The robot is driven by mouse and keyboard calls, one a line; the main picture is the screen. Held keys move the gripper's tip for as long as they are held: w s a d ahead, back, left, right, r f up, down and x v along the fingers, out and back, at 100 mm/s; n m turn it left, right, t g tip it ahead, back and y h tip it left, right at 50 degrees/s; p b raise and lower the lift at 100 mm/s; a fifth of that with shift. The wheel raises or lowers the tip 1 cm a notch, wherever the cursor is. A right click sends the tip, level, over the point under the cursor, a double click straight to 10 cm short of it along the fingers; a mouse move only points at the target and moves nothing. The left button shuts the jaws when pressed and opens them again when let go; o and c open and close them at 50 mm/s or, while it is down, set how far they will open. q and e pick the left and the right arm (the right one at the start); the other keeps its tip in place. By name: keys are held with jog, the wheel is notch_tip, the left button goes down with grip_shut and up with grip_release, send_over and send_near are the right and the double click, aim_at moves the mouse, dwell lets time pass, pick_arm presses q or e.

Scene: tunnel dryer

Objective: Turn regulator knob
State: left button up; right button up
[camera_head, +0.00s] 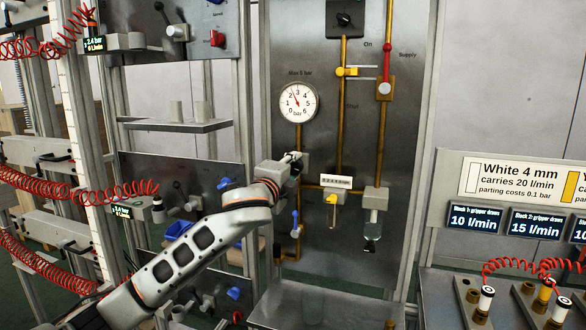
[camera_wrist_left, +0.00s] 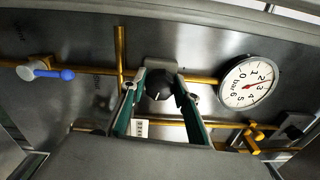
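The regulator knob (camera_wrist_left: 158,86) is dark and round, on a grey body on the brass pipe in the left wrist view. My left gripper (camera_wrist_left: 160,80) has its two green-lined fingers apart, one on each side of the knob. A narrow gap seems to show, but I cannot tell whether they touch it. In the head view, my left gripper (camera_head: 293,157) is at the panel just below the round gauge (camera_head: 298,102), and my wrist hides the knob. The gauge needle points between 2 and 3 bar. The gauge also shows in the left wrist view (camera_wrist_left: 248,82). My right gripper is not in view.
The grey panel (camera_head: 355,130) carries brass pipes, a blue-handled valve (camera_head: 296,222) below my wrist, and a red-handled supply valve (camera_head: 386,70). A bench with hose plugs (camera_head: 485,298) is at the right. Red coiled hoses (camera_head: 75,185) hang at the left.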

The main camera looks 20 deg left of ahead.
pick_arm(q)
jog(key=shift+o, duration=0.9)
jog(key=shift+s, duration=0.1)
jog(key=s, duration=1.2)
jog(key=shift+a+f, duration=0.15)
jog(key=shift+a, duration=0.1)
jog(key=shift+w, duration=0.1)
jog(key=s+d+f+n+g+h, duration=0.15)
jog(key=s+f+n, duration=0.25)
jog(key=f, duration=1.5)
jog(key=s+d+f+n+g+h, duration=0.1)
jog(key=s+d+f+n+g, duration=0.2)
jog(key=f, duration=1.5)
jog(key=s+a+f+n+g, duration=0.1)
jog(key=s+f+n, duration=0.3)
jog(key=s+f, duration=0.7)
jog(key=s+a+f+n+g+y, duration=0.1)
jog(key=s+f+n, duration=0.3)
jog(key=s+f, duration=0.8)
jog(key=shift+s+a+n+g, duration=0.3)
jog(key=shift+s+a+g, duration=0.35)
jog(key=shift+s+a, duration=0.15)
